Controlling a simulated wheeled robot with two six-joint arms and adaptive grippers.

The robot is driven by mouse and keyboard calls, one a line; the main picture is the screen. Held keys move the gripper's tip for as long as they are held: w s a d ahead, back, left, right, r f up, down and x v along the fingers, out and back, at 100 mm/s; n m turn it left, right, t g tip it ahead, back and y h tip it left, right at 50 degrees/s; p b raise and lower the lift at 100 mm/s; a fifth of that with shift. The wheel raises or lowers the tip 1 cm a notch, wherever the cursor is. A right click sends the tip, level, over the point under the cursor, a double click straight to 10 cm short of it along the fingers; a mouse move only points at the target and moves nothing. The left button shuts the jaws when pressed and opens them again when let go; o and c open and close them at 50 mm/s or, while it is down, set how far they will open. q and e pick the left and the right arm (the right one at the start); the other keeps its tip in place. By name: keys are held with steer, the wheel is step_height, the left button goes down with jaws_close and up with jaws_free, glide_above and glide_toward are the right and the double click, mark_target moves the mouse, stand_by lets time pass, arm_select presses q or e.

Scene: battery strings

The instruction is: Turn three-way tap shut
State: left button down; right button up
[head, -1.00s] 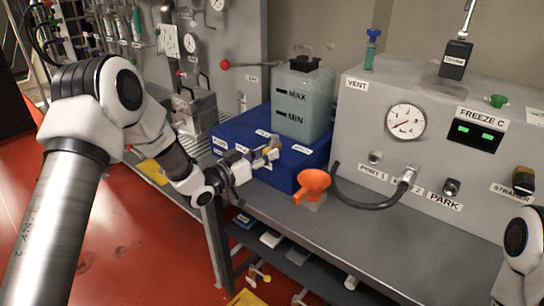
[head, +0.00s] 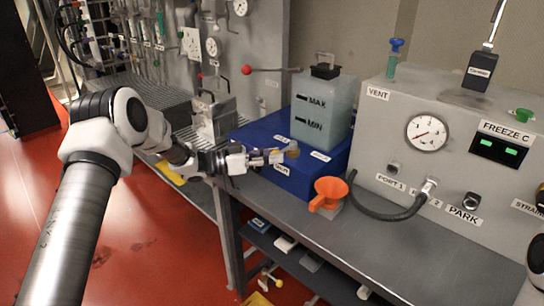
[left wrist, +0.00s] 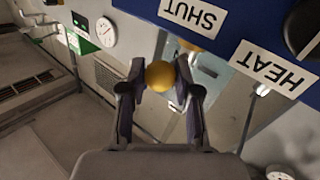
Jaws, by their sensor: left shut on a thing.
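The three-way tap (head: 292,148) stands on top of the blue box (head: 290,184), and its body looks brass-coloured. Its yellow handle knob (left wrist: 159,76) sits between the fingertips in the left wrist view. My left gripper (head: 274,157) reaches in from the left over the box and is shut on this handle, which points left from the tap body in the head view. In the left wrist view, the SHUT label (left wrist: 194,15) is just beyond the knob and the HEAT label (left wrist: 269,66) is to the right. My right gripper is out of view.
A translucent tank (head: 323,112) marked MAX and MIN stands on the box behind the tap. A grey panel with a gauge (head: 427,133) and black hose (head: 385,212) stands to the right on the bench.

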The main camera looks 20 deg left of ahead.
arm_select(q)
steer(key=shift+r, duration=0.15)
steer(key=c, duration=0.8)
jaws_free()
steer(key=shift+d, duration=0.15)
steer(key=v, duration=1.2)
